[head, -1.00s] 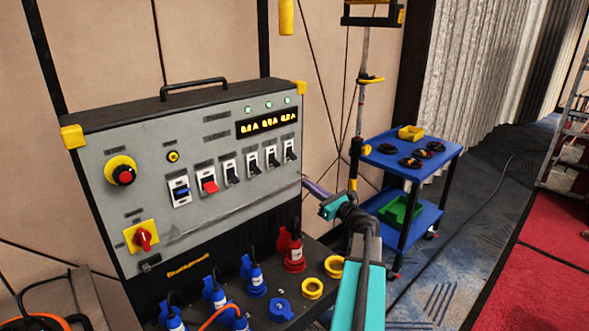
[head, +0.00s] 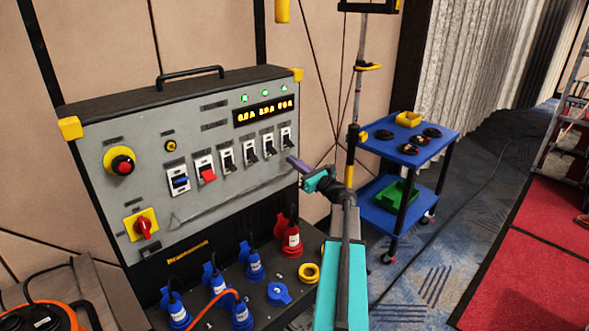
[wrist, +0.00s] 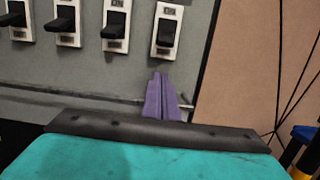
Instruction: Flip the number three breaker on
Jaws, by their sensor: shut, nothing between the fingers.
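The grey breaker panel (head: 190,215) carries a row of breakers: a blue-lever one (head: 180,181), a red-lever one (head: 206,170), then several black-lever ones ending at the rightmost breaker (head: 286,139). Their number labels are too small to read, so I cannot tell which is number three. My gripper (head: 292,161) has purple fingers, closed together and empty, near the panel's right edge. In the wrist view the fingers (wrist: 160,95) point up, just below the rightmost black breaker (wrist: 167,32), whose lever appears down. I see a gap between fingertips and lever.
Blue and red plugs (head: 291,242) stick up from the ledge below the panel. A red rotary switch (head: 143,226) and a stop button (head: 122,165) sit at the left. A blue cart (head: 440,150) stands to the right. A thin bar runs under the breakers.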

